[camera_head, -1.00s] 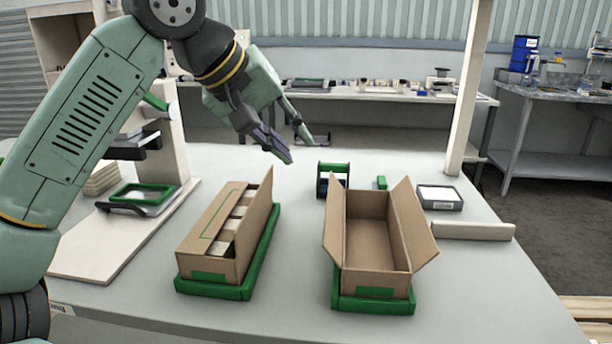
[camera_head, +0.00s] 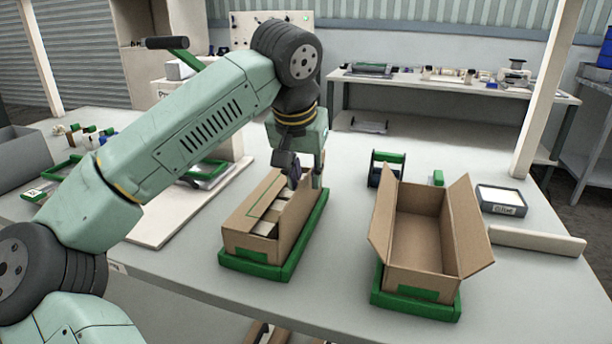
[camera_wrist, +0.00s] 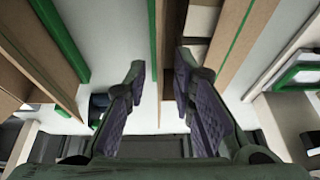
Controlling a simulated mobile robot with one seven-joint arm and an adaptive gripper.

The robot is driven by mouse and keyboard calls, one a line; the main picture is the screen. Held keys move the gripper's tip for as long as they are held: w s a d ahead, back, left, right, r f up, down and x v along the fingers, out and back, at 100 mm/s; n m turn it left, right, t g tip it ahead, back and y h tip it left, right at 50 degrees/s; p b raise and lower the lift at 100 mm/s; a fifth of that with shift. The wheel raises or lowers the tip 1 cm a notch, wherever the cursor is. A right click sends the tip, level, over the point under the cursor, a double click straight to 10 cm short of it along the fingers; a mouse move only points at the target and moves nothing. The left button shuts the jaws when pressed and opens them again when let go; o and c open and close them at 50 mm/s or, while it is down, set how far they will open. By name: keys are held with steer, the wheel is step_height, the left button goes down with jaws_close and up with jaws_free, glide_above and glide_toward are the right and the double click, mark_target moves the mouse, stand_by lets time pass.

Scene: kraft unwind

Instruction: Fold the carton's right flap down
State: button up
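The left carton (camera_head: 249,243) sits in a green tray (camera_head: 290,269). Its left flap (camera_head: 262,200) lies folded over the top. Its right flap (camera_head: 298,215) stands up, and pale items show in the gap beside it. My gripper (camera_head: 305,180) is at the far end of this right flap. In the wrist view my gripper (camera_wrist: 160,80) is open, its fingers apart. The thin upright flap (camera_wrist: 159,40) shows between them, with a finger on each side. I cannot tell whether either finger touches it.
A second carton (camera_head: 418,281) with both flaps spread stands empty in a green tray (camera_head: 415,305) to the right. A green-and-dark holder (camera_head: 386,169) stands behind it. A pale bar (camera_head: 538,241) lies at right. Bare table separates the two trays.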

steer(key=shift+w+d+f, duration=0.1)
steer(key=shift+w+f, duration=0.05)
steer(key=shift+f, duration=0.3)
jaws_close()
stand_by(0.3)
